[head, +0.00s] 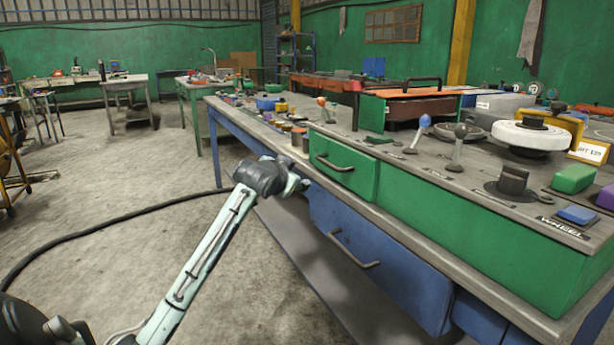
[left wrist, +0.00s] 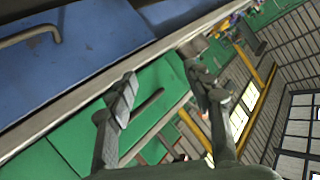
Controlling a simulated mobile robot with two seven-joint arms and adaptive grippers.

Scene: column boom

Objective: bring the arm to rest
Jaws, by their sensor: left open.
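My left arm (head: 205,250) reaches up from the bottom left of the head view, with a pale forearm and a dark wrist. My left gripper (head: 298,186) is beside the front edge of the long workbench (head: 345,198), near the green drawer (head: 336,163). In the left wrist view its two fingers (left wrist: 160,68) are spread apart with nothing held between them. Behind them the bench front shows tilted, with a green panel. The wrist hides part of the bench edge in the head view. My right gripper is not in view.
A blue drawer (head: 375,262) with a metal handle is under the bench top. Levers, a white wheel (head: 530,134) and a blue block (head: 577,214) stand on the bench. A black cable (head: 100,227) lies on the floor. The concrete floor at left is mostly clear.

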